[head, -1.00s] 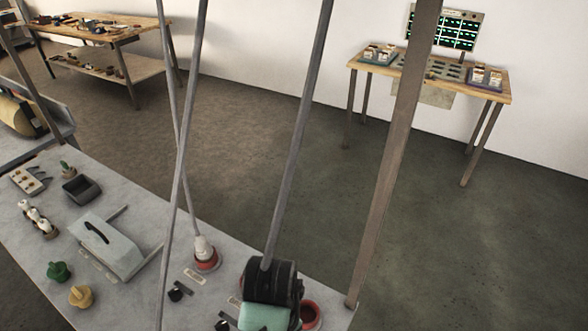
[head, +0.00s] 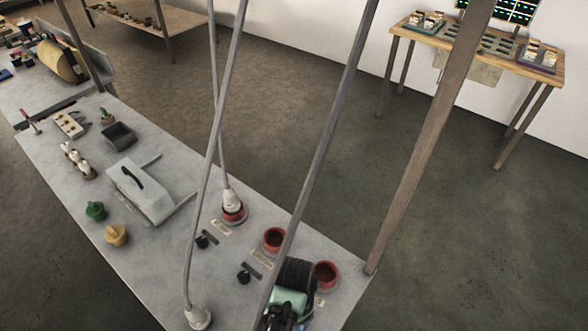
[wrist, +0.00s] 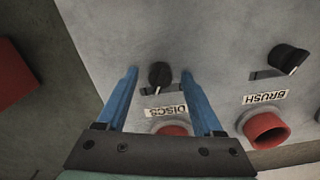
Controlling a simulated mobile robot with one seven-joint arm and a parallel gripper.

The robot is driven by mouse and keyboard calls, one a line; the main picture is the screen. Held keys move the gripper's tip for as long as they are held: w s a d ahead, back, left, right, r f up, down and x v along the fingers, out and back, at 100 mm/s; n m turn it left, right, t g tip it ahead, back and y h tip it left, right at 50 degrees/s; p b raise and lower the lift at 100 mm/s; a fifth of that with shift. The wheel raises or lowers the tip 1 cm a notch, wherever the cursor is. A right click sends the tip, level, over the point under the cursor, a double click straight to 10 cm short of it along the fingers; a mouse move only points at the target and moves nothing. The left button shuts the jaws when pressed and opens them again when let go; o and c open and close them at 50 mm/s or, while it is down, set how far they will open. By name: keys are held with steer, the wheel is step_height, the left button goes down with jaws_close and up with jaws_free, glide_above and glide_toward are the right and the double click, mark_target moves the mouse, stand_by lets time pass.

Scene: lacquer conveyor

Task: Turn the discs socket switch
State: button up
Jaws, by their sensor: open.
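The discs socket switch (wrist: 160,75) is a small black knob on a dark slot in the pale grey bench top, seen in the wrist view. The DISCS label (wrist: 166,112) reads upside down beside it, with the red discs socket (wrist: 173,129) beyond, partly covered by my gripper. My gripper (wrist: 159,71) is open, with one blue finger on each side of the knob. Gaps show between fingers and knob; I cannot tell the height. In the head view my gripper (head: 284,308) is at the bench's right end, hiding the switch; the discs socket (head: 326,273) shows beside it.
The BRUSH switch (wrist: 288,59) and red brush socket (wrist: 265,130) are close by on the right. A white plug (head: 231,198) stands in another socket, and a second plug (head: 198,317) is at the bench's front. Thin slanting poles or cables cross the head view.

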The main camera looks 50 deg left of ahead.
jaws_close()
stand_by(0.4)
steer(key=shift+w+n, duration=0.1)
steer(key=shift+n, duration=0.2)
steer(key=shift+r+n+p, duration=0.15)
steer(key=shift+n+p, duration=0.65)
steer(key=shift+n, duration=0.2)
steer(key=n+p, duration=0.1)
steer(key=n, duration=0.2)
steer(key=shift+n+p, duration=0.3)
steer(key=n+p, duration=0.1)
steer(key=n, duration=0.4)
steer(key=shift+n+p, duration=0.3)
steer(key=shift+a, duration=0.1)
